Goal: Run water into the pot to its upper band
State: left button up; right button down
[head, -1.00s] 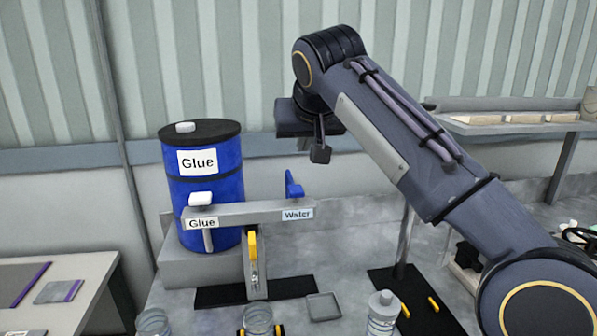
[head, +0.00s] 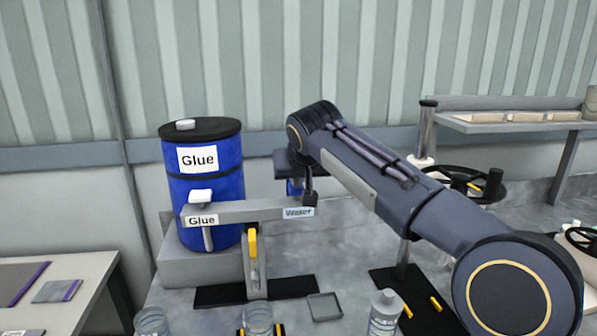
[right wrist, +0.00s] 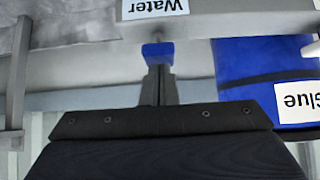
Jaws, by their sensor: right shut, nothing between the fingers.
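The blue water lever (head: 291,188) stands at the right end of the grey bar (head: 250,211), above the Water label (head: 298,212). My right gripper (head: 309,192) is shut and empty beside the lever, partly hiding it. In the right wrist view, the shut fingers (right wrist: 160,86) point at the blue lever (right wrist: 157,51); whether they touch it I cannot tell. A clear container (head: 258,318) stands below the bar, cut off by the lower edge. Two more clear containers stand left (head: 152,321) and right (head: 383,314). Which is the pot, its band and its water level I cannot tell. My left gripper is out of view.
A blue Glue drum (head: 205,180) stands behind the bar, with a white glue lever (head: 200,196) in front. A yellow handle (head: 253,244) is on the bar's post. A small grey tray (head: 325,307) lies at right. A black handwheel (head: 468,183) is behind my arm.

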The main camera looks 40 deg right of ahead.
jog(key=shift+f+b, duration=0.7)
jog(key=shift+f, duration=0.45)
dwell(1.4)
dwell(4.5)
notch_tip(320, 180, up, 5)
jog(key=p, duration=0.4)
jog(key=shift+f, duration=0.15)
jog(key=v, duration=1)
